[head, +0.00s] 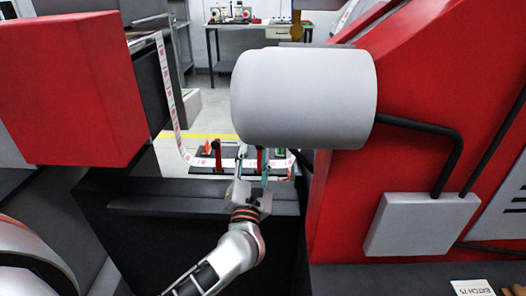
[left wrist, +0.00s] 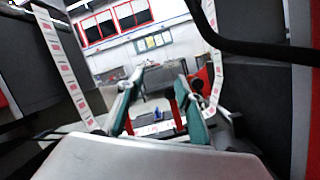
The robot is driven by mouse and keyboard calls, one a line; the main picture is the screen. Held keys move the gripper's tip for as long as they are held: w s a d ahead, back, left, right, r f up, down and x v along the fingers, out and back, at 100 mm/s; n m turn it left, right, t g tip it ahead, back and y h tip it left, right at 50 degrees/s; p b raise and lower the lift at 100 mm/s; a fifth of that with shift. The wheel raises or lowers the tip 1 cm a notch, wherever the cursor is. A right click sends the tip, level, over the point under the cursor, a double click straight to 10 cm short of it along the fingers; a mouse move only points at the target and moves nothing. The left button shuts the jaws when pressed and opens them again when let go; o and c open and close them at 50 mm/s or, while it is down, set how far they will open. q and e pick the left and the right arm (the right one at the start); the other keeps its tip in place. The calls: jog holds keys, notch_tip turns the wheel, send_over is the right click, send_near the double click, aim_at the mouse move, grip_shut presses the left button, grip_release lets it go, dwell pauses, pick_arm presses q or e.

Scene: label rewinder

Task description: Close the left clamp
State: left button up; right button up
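The left clamp (head: 217,152) is a small red upright lever with a dark end, beside the label strip in the head view. A second red upright piece (head: 259,160) stands to its right, partly hidden by my gripper. My left gripper (head: 254,165) reaches in from below, right of the left clamp and apart from it. In the left wrist view its two teal fingers (left wrist: 160,110) are spread with a gap. A red upright (left wrist: 183,93) shows close to the right finger; I cannot tell which clamp it is or whether they touch. My right gripper is not in view.
A white roller (head: 305,98) overhangs the gripper at upper right. A red box (head: 70,90) is at left and a red machine housing (head: 430,70) at right. The label strip (head: 170,90) hangs down at left. A dark ledge (head: 160,200) lies in front.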

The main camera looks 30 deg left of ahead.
pick_arm(q)
jog(key=w+a+f+n+g+b, duration=0.1)
jog(key=w+f+n+g, duration=0.25)
jog(key=f+n, duration=0.2)
jog(key=r+n+b, duration=0.1)
send_over(260, 157)
jog(key=s, duration=0.1)
jog(key=shift+d, duration=0.2)
jog(key=shift+s, duration=0.1)
grip_shut()
